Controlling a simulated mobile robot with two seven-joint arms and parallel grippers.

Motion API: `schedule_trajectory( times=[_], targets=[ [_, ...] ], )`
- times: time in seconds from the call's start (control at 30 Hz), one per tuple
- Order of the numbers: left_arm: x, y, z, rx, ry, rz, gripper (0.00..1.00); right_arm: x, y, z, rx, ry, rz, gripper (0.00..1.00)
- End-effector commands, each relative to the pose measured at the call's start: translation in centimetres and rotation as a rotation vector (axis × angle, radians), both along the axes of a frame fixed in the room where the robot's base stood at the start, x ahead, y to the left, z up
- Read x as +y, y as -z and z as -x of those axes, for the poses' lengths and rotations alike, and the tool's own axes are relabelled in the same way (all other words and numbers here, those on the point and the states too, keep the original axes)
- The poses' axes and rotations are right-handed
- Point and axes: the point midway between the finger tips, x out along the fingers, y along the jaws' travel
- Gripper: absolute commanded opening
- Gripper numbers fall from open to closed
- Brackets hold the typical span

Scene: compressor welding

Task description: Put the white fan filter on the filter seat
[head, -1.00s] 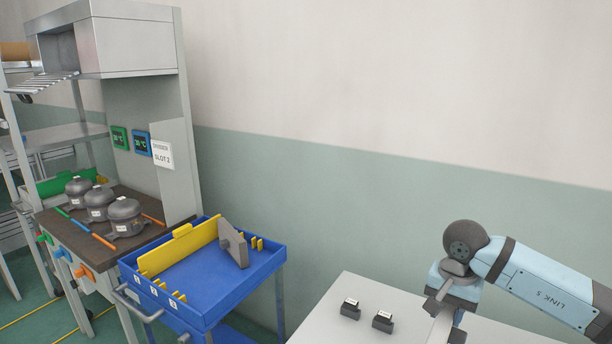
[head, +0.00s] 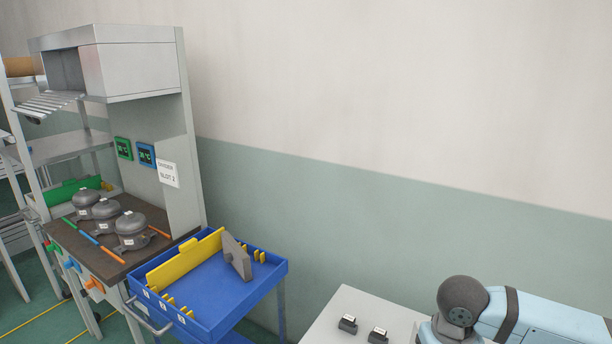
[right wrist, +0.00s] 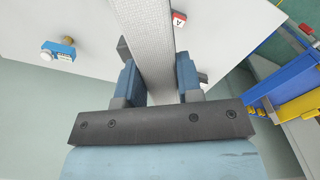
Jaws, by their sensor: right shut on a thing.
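The white fan filter (right wrist: 150,45) shows in the right wrist view as a pale, finely meshed slab that runs from the top edge down between the fingers. My right gripper (right wrist: 158,82) is shut on it, with a blue and grey finger on each side. The filter's far end is cut off by the picture edge. In the head view only my right arm shows at the lower right; its gripper and the filter are below the frame. I cannot pick out the filter seat in either view. My left gripper is not in view.
A white table (head: 325,318) with two small dark labelled blocks (head: 347,324) stands at the front. A blue cart (head: 215,297) holds a grey plate (head: 237,257) and yellow dividers. A workbench with dark compressors (head: 133,230) is at the left. A small blue part (right wrist: 62,49) shows in the right wrist view.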

Motion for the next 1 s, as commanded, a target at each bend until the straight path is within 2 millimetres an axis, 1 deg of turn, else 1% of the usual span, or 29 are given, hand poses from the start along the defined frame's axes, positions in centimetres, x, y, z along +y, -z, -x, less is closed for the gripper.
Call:
schedule_trajectory(
  times=[0.03, 0.13, 0.33, 1.0],
  targets=[
    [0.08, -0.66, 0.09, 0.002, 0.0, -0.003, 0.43, -0.04, -0.76, 0.43, 0.0, 0.0, 0.0, 0.0],
    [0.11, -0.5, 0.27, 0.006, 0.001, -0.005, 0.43, -0.05, -0.95, 0.87, -0.001, 0.0, -0.001, 0.0],
    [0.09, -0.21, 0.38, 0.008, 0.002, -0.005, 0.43, 0.02, -0.69, 1.07, 0.002, 0.001, -0.002, 0.0],
    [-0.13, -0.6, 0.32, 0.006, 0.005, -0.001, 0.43, -0.05, -0.88, 0.92, -0.001, 0.0, 0.0, 0.0]
  ],
)
